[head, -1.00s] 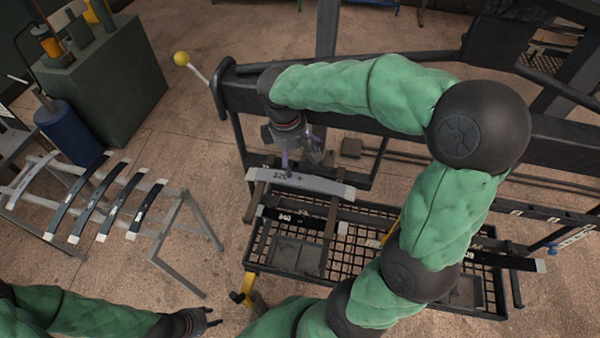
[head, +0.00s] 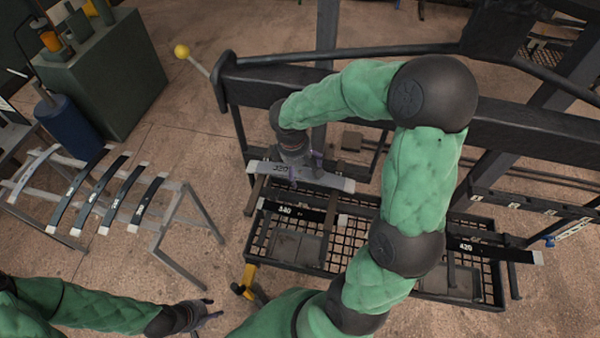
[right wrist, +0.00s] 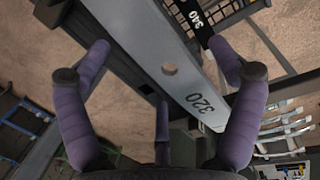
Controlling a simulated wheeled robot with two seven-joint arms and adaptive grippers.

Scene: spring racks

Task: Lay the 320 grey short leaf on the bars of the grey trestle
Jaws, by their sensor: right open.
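The 320 grey short leaf (head: 335,182) lies across bars at the back left of the black mesh rack; it also shows in the right wrist view (right wrist: 150,42), with its number and a hole. My right gripper (head: 304,172) is open over the leaf. In the right wrist view its fingers (right wrist: 160,55) stand apart on either side of the leaf, with visible gaps. The grey trestle (head: 171,225) stands at the left, with several dark, light-tipped leaves across its bars. My left gripper (head: 212,309) is at the bottom, away from everything; its opening is unclear.
A dark 340 leaf (head: 300,213) lies just in front of the 320 leaf. A dark 420 leaf (head: 505,252) lies at the rack's right. A heavy black beam (head: 248,90) runs behind. A blue drum (head: 70,125) and green cabinet (head: 120,85) stand beyond the trestle.

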